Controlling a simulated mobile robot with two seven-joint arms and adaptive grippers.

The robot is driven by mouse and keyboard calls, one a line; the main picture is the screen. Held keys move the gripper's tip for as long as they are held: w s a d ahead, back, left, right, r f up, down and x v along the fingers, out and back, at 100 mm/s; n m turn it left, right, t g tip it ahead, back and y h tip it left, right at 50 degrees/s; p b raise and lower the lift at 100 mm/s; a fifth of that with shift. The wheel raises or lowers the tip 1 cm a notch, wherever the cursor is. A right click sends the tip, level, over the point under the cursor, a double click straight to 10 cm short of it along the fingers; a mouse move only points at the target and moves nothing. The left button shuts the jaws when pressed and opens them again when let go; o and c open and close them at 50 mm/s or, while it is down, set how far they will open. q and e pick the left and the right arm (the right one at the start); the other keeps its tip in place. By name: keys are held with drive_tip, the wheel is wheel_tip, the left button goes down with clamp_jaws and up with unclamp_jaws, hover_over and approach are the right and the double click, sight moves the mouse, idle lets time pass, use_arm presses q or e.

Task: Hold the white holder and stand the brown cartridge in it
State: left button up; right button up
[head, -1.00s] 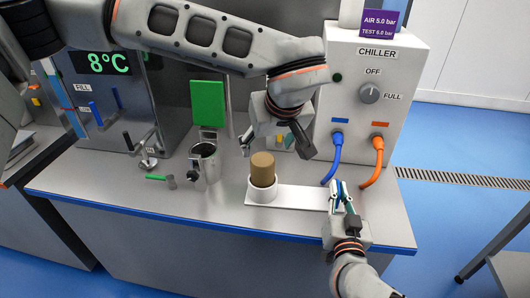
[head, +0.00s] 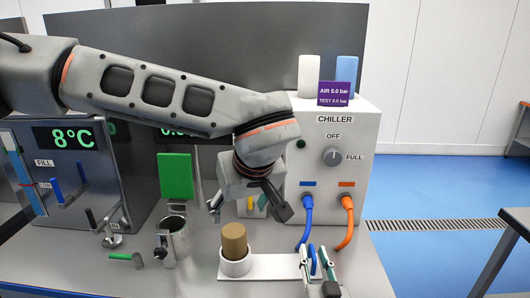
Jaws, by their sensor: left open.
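The white holder (head: 273,264) lies on the grey worktop, a flat plate with a round cup at its left end. The brown cartridge (head: 234,239) stands upright in the cup, its lower part hidden by the wall. My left gripper (head: 247,211) is open and empty, just above and behind the cartridge, apart from it. My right gripper (head: 317,258) is at the plate's right end, its fingers close together on either side of an upright blue piece there.
The chiller box (head: 333,120) stands behind the holder, with a blue hose (head: 306,222) and an orange hose (head: 347,224) hanging close to my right gripper. A metal jug (head: 174,240) and a green-handled tool (head: 126,257) are to the left.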

drive_tip(key=s+d, duration=0.1)
drive_tip(key=s, duration=1.1)
